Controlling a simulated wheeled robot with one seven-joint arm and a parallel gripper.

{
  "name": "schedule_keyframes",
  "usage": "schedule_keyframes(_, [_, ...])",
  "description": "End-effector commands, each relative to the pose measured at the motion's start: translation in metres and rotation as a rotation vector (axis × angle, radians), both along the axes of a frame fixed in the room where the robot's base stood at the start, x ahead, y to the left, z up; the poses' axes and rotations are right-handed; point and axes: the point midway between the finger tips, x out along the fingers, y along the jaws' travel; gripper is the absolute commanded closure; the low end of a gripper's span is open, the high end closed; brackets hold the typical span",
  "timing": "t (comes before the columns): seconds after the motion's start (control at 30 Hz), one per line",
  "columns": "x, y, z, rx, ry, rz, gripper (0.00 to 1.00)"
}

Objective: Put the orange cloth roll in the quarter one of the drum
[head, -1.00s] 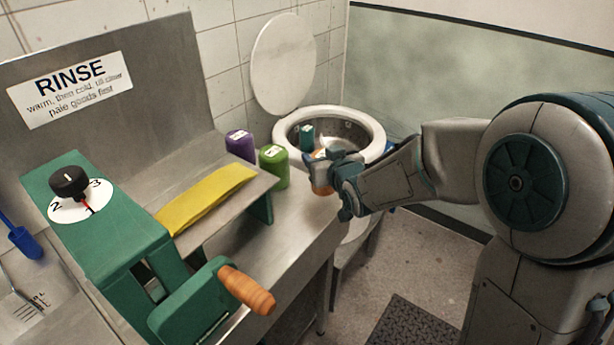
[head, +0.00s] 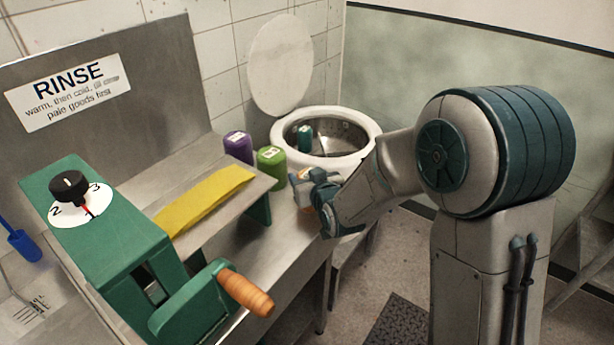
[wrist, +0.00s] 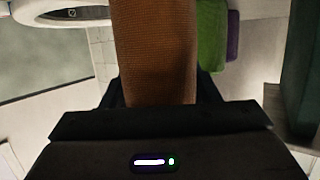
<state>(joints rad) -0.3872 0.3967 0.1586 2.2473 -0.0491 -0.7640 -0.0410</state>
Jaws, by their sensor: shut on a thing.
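My gripper (head: 308,188) is shut on the orange cloth roll (wrist: 153,55), which stands out from the jaws and fills the middle of the wrist view. In the head view the roll is mostly hidden by my gripper, with a little showing beside the fingers. Both are just in front of the drum (head: 368,140), outside its white rim, near the bench end. The drum is open, its round white lid (head: 281,65) raised behind. A teal roll (head: 304,138) stands inside at the left. The drum's quarter numbers are not readable in the head view.
A purple roll (head: 238,148) and a green roll (head: 271,167) stand left of my gripper. A yellow cloth (head: 205,200) lies on the sloping metal tray. The green wringer (head: 95,225) with its dial and wooden crank handle (head: 246,292) is at the front left.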

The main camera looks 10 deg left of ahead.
Motion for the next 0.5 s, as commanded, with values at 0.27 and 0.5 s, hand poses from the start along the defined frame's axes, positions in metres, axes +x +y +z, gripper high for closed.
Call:
schedule_keyframes(0.27, [0.0002,0.0,-0.0019,0.0,0.0,0.0,0.23])
schedule_keyframes(0.5, [0.0001,-0.0001,-0.0005,0.0,0.0,0.0,0.23])
